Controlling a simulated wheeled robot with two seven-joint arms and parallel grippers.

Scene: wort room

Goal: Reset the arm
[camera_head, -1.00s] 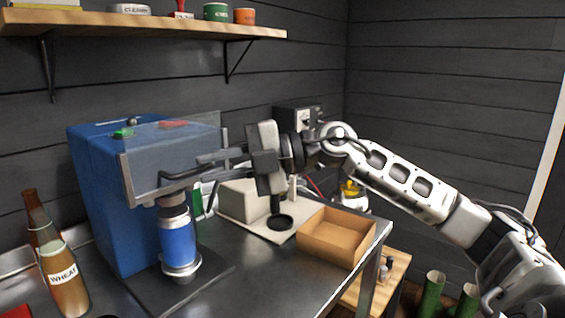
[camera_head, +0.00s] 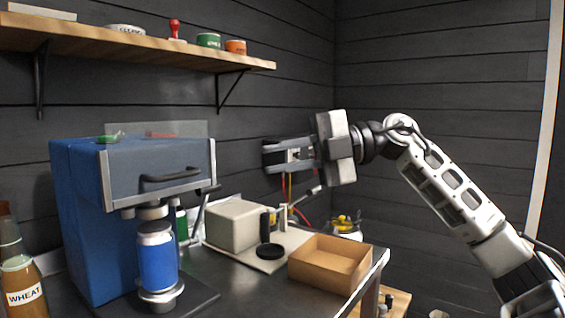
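My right gripper (camera_head: 268,157) is raised above the table at the middle of the head view, with its fingers pointing left. The fingers look spread apart, with nothing between them. My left gripper is not in view.
An open cardboard box (camera_head: 330,264) sits near the table's right edge. A beige device (camera_head: 236,226) on a light board stands left of it. A bottle labelled WHEAT (camera_head: 24,292) is at the lower left. A wooden shelf (camera_head: 130,49) hangs above. The dark wall is behind.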

